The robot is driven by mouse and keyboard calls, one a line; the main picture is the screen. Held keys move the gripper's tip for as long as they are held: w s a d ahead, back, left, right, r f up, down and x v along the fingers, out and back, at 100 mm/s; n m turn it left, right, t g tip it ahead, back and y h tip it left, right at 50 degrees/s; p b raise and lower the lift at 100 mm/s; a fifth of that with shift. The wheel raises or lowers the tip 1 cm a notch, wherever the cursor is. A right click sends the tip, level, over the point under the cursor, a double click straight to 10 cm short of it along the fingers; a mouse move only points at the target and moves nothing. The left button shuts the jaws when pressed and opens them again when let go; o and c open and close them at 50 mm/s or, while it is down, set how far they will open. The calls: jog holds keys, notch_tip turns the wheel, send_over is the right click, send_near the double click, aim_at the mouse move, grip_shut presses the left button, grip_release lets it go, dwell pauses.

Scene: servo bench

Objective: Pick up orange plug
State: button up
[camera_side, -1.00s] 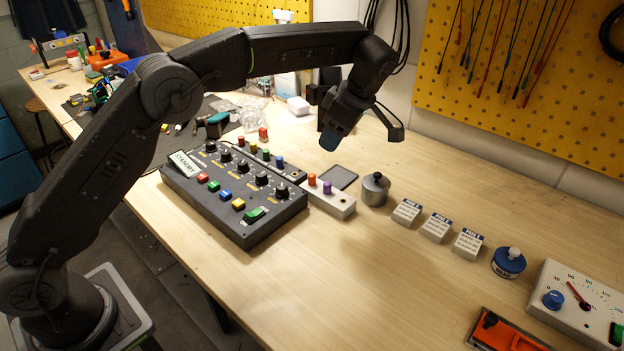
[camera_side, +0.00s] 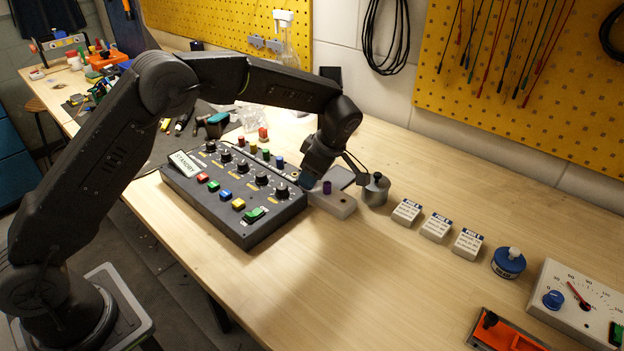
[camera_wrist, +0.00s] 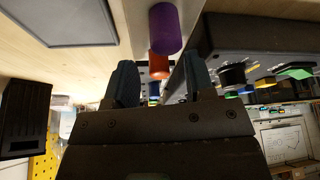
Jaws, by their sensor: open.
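The orange plug (camera_wrist: 159,66) shows in the wrist view just ahead of my gripper (camera_wrist: 160,85), in the gap between its two fingers. The fingers are apart, one on each side of it, and I cannot tell whether either touches it. A purple plug (camera_wrist: 165,27) stands beside it in the wrist view. In the side view my gripper (camera_side: 307,180) is low over the left end of the white plug block (camera_side: 340,206) and hides the orange plug. The purple plug (camera_side: 327,187) stays visible there, upright in the block.
A dark control box (camera_side: 233,195) with knobs and coloured buttons is close on the left. A grey weight (camera_side: 376,188) and a flat grey pad (camera_side: 341,177) are close on the right. Labelled white blocks (camera_side: 436,227) stand further right.

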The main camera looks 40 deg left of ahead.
jog(key=shift+c, duration=0.3)
grip_shut()
dwell(0.3)
jog(key=shift+r, duration=0.45)
jog(key=r, duration=0.3)
jog(key=shift+a+r, duration=0.2)
jog(key=shift+r, duration=0.1)
jog(key=s+a+r, duration=0.4)
jog(key=a+r, duration=0.2)
jog(key=a, duration=0.4)
jog(key=shift+n, duration=0.5)
jog(key=shift+w+d+f, duration=0.65)
jog(key=shift+d+f, duration=0.15)
jog(key=shift+f, duration=0.65)
jog(key=shift+w+d+f, duration=0.7)
jog(key=shift+d+f, duration=0.15)
jog(key=shift+f, duration=0.55)
jog(key=shift+w+d+f, duration=0.65)
jog(key=shift+d+f, duration=0.15)
jog(key=shift+f, duration=0.65)
